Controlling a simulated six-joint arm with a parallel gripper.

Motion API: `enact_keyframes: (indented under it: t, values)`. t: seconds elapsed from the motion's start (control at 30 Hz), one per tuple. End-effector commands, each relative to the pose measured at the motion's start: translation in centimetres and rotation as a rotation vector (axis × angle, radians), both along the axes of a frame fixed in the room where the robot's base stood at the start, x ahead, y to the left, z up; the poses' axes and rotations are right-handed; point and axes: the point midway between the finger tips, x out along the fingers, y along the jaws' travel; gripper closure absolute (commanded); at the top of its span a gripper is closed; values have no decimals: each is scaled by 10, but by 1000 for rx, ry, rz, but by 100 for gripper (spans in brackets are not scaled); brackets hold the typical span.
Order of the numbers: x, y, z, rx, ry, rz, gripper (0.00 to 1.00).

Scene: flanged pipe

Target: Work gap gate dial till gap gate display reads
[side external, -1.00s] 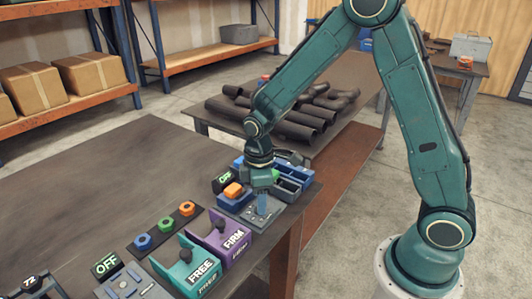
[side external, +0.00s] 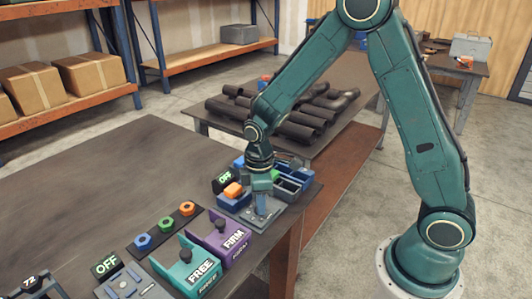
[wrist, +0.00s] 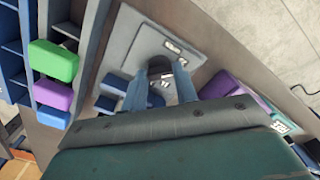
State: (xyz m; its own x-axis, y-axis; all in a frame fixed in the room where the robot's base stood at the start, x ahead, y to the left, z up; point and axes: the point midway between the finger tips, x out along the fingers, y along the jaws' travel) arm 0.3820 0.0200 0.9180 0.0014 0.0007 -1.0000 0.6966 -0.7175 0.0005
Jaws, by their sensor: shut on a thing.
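My gripper (side external: 261,211) points down at a grey plate (side external: 279,214) at the table's right edge. In the wrist view, its two blue fingers (wrist: 170,82) are shut on a dark round dial (wrist: 183,84) standing on the grey plate (wrist: 143,37). The fingers mostly hide the dial in the side view. A black display (side external: 225,179) just behind the plate reads OFF in green. Whether it belongs to this dial I cannot tell. Pale markings on the plate near the dial are too small to read.
An orange block (side external: 233,190) on a blue fixture sits beside my gripper. Blue bins (side external: 291,181) lie behind. Another display (side external: 106,265) reads OFF; one at far left (side external: 29,281) reads 72.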

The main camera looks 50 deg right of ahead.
Motion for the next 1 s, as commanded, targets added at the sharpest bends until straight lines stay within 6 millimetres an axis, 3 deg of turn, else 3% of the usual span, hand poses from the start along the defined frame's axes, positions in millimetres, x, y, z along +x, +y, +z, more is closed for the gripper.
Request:
enact_keyframes:
  t: [0.37, 1.0]
  values:
    - [0, 0, 0, -1, 2, -156, 94]
    - [0, 0, 0, 0, 1, -657, 94]
